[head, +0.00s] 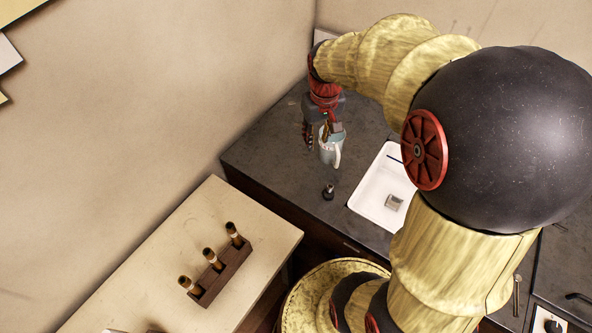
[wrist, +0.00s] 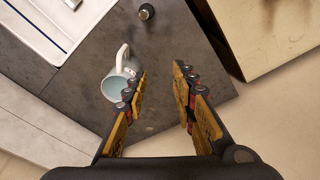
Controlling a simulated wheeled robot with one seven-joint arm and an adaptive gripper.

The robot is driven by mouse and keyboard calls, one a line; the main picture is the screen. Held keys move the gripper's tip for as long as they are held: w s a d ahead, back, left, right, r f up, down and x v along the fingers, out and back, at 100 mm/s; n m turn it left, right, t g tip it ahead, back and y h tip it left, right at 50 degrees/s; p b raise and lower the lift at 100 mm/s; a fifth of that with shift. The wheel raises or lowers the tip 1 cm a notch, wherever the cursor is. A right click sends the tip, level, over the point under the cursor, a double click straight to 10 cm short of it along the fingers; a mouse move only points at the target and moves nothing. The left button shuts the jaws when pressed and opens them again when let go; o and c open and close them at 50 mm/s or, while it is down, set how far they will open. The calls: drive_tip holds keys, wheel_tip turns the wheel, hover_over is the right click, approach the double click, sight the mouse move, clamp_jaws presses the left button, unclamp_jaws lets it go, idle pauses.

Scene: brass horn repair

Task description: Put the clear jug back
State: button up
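The clear jug (head: 331,150), a pale bluish pitcher with a handle, stands upright on the dark counter at the far corner, partly behind my gripper in the head view. My gripper (head: 323,128) is right above and beside it. In the wrist view the jug (wrist: 113,85) lies to the left of the gap between my fingers, partly covered by the left finger. My gripper (wrist: 160,80) is open there, with bare counter and nothing held between its fingers. Whether a finger touches the jug I cannot tell.
A small dark knob-like object (head: 328,192) stands on the counter in front of the jug. A white tray (head: 364,205) with a small metal piece (head: 394,202) lies to the right. A pale bench (head: 262,225) holds a wooden rack (head: 222,273) with brass parts. Walls border the counter's far corner.

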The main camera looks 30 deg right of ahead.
drive_tip(key=s+a+r+n+t, duration=0.1)
drive_tip(key=s+a+r+t, duration=0.1)
drive_tip(key=s+a+r, duration=0.3)
drive_tip(key=s+a+r+n+t, duration=0.1)
drive_tip(key=s+a+r, duration=0.5)
drive_tip(key=a, duration=0.7)
drive_tip(key=shift+s+n+t+y, duration=0.3)
drive_tip(key=shift+s+t+y, duration=0.15)
drive_tip(key=shift+s, duration=0.8)
wheel_tip(320, 180, down, 6)
drive_tip(key=b, duration=0.6)
drive_tip(key=shift+d, duration=0.15)
